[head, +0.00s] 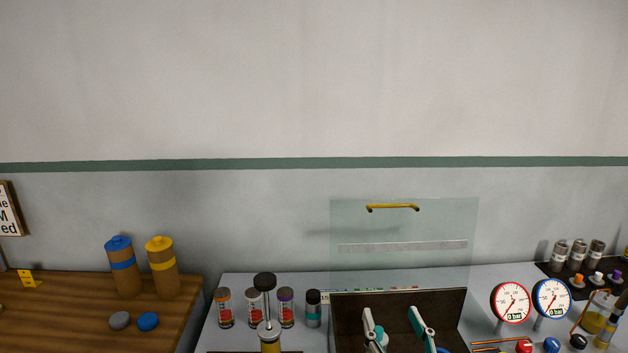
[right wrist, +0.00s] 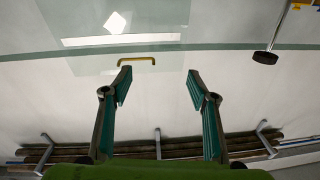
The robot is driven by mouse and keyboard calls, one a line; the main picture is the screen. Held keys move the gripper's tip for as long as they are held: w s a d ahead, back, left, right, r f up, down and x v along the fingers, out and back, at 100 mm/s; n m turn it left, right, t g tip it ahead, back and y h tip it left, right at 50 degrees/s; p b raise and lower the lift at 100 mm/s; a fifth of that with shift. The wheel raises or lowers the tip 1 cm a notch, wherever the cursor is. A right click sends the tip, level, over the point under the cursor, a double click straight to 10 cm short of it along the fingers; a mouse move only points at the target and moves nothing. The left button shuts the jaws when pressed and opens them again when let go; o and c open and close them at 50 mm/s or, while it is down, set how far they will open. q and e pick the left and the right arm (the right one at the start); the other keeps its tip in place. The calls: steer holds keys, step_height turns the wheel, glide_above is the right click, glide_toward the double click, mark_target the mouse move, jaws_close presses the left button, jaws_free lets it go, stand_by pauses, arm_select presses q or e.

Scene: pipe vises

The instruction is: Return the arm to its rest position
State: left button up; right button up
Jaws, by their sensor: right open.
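My right gripper (head: 391,318) shows at the bottom of the head view, in front of a dark open-fronted box. Its two pale fingers with teal pads stand well apart with nothing between them. In the right wrist view my right gripper (right wrist: 157,80) also shows open and empty, its fingers pointing up the picture toward a yellow handle (right wrist: 138,61) on a clear panel. Most of the right arm is hidden below the head view's edge. My left gripper is in neither view.
The dark box (head: 445,308) has a raised clear panel (head: 440,222) behind it. Two dial gauges (head: 512,302) (head: 552,298) stand to its right, and several canisters (head: 224,308) and a black-knobbed plunger (head: 265,282) to its left. A wooden table (head: 70,296) stands at far left.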

steer(key=s+d+f+g+h, duration=0.1)
steer(key=s+d+f+g, duration=0.15)
steer(key=f, duration=0.35)
steer(key=s+d+f+g+h, duration=0.1)
steer(key=s+d+f+g, duration=0.15)
steer(key=f, duration=0.25)
steer(key=s+d+f+n+g, duration=0.1)
steer(key=s+f+g, duration=0.4)
steer(key=s+f, duration=0.5)
steer(key=s+f+n+g, duration=0.1)
steer(key=s+f+g, duration=0.5)
steer(key=s, duration=0.7)
step_height(320, 180, down, 26)
steer(key=s+b, duration=0.1)
steer(key=s, duration=0.1)
steer(key=s+d+f+g+b, duration=0.1)
steer(key=s+d+f, duration=0.2)
steer(key=s+f, duration=1.4)
steer(key=shift+f, duration=0.7)
steer(key=shift+d, duration=0.1)
